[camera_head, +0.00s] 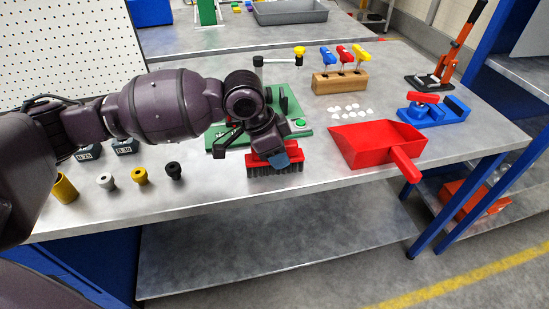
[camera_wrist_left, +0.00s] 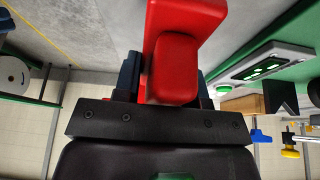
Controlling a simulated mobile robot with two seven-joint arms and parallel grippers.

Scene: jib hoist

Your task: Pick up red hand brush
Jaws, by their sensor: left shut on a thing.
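The red hand brush (camera_head: 262,160) has a red back and dark bristles. My left gripper (camera_head: 284,158) is shut on the brush from above. In the left wrist view, the brush's red handle (camera_wrist_left: 174,68) sits between the two fingers of my left gripper (camera_wrist_left: 168,78). Whether the bristles touch the bench is hard to tell. My right gripper is not in view.
A green fixture (camera_head: 225,138) stands right behind the brush. Several small cylinders (camera_head: 139,176) stand to the left. The bench front edge is close.

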